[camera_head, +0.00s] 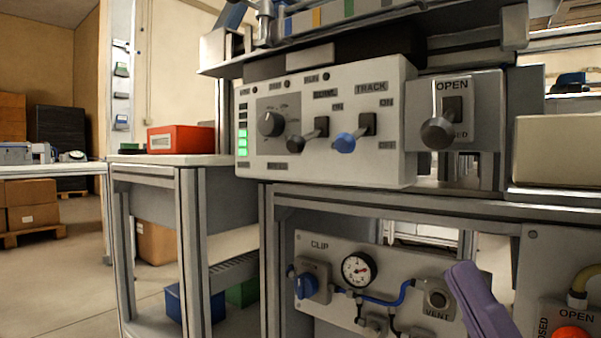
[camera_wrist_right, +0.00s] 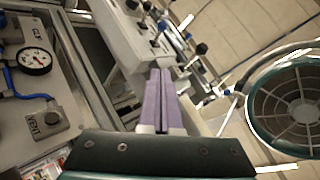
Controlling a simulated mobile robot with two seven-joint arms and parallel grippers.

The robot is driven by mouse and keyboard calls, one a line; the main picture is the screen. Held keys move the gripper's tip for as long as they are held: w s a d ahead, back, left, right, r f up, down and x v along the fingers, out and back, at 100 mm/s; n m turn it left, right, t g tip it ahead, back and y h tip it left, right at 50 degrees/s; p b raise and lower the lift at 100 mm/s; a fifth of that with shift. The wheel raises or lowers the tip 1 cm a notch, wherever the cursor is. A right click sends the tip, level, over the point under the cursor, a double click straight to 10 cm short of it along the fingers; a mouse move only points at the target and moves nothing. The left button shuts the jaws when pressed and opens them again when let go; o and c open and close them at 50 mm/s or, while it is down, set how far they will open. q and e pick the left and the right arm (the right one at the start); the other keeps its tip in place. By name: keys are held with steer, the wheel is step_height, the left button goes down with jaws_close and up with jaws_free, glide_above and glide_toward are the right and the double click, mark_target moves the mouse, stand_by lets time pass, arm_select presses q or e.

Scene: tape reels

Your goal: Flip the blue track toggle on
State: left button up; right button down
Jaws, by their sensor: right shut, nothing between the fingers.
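The blue track toggle (camera_head: 344,143) is on the front of the white control panel (camera_head: 300,171), under the TRACK label. Its blue-tipped lever sticks out and slants down from a dark square mount, with ON printed above and OFF below. My right gripper (camera_head: 462,268) has purple fingers and is low and to the right of the panel, apart from the toggle. In the right wrist view, the fingers (camera_wrist_right: 160,76) are pressed together with nothing between them. My left gripper is not in view.
A dark toggle (camera_head: 296,143) sits just left of the blue one. A lever marked OPEN (camera_head: 438,132) stands out to the right. Below is a CLIP panel with a gauge (camera_head: 358,269). A beige box (camera_head: 556,150) is at the right. Space in front of the panel is clear.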

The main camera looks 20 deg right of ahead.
mark_target(378, 175)
steer(key=x, duration=0.3)
steer(key=a+x, duration=0.1)
steer(key=x, duration=0.3)
steer(key=a+p+x, duration=0.1)
steer(key=x, duration=0.3)
steer(key=shift+w+r, duration=0.1)
steer(key=shift+w+a+r, duration=0.2)
steer(key=shift+w+a, duration=0.05)
steer(key=shift+a, duration=0.2)
